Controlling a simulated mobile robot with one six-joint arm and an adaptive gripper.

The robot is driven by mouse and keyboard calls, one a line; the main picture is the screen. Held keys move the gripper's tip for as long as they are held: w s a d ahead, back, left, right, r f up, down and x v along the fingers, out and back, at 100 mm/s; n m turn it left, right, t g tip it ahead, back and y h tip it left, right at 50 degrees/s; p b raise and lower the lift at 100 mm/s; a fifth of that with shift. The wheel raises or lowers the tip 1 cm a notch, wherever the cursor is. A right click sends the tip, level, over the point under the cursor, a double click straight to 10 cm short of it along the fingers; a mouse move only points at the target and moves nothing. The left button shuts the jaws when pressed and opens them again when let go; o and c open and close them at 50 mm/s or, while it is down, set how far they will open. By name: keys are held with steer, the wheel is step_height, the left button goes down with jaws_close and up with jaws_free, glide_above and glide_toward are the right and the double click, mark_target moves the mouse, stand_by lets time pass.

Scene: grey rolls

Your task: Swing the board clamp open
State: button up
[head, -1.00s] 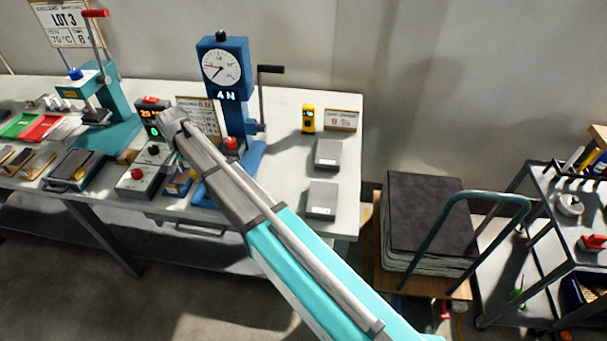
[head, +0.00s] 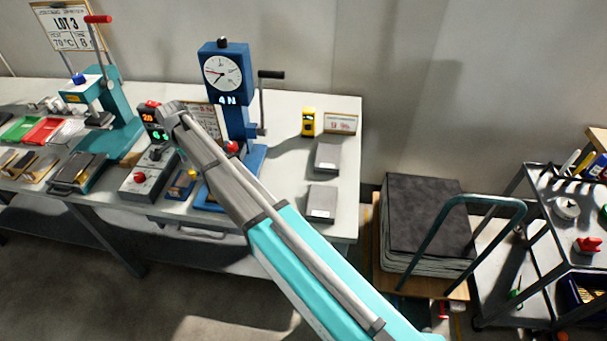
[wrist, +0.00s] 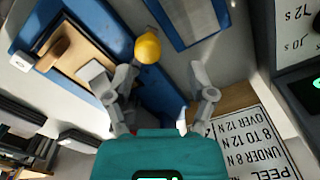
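The board clamp is a small blue fixture with a yellow knob. In the head view the fixture (head: 180,187) sits on the bench between the grey button box and the blue tester, partly behind my arm. In the wrist view its blue frame (wrist: 28,38) holds a tan board (wrist: 98,48), and the yellow ball knob (wrist: 148,47) stands beyond my fingers. My gripper (wrist: 160,78) is open, its two grey fingers spread with the knob ahead of the gap, nearer the left finger. I see no clear contact with the knob. In the head view my fingers are hidden behind my wrist.
The blue tester (head: 224,70) with dial and crank stands close on the right. The button box (head: 149,176) is on the left. In the wrist view a printed peel card (wrist: 250,145) lies near the right finger. Grey blocks (head: 327,157) rest on the right bench end.

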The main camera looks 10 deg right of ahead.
steer(key=shift+r+p, duration=5.75)
steer(key=shift+r, duration=0.3)
steer(key=s+d+f+n+b, duration=0.2)
steer(key=s+d, duration=0.3)
steer(key=d, duration=0.6)
steer(key=s+d+f+n+b, duration=0.3)
steer(key=s+d, duration=0.3)
steer(key=d, duration=0.5)
steer(key=s+d+f+n+b, duration=0.3)
steer(key=s+d, duration=0.3)
steer(key=d, duration=0.5)
steer(key=shift+d+f+b, duration=0.3)
steer(key=shift+f+b, duration=0.2)
steer(key=s+d+n, duration=0.1)
steer(key=s+d, duration=0.1)
steer(key=s+d+n, duration=0.1)
steer(key=s+d, duration=0.1)
steer(key=shift+s, duration=0.4)
steer(key=shift+w+d, duration=0.1)
steer(key=shift+c, duration=0.3)
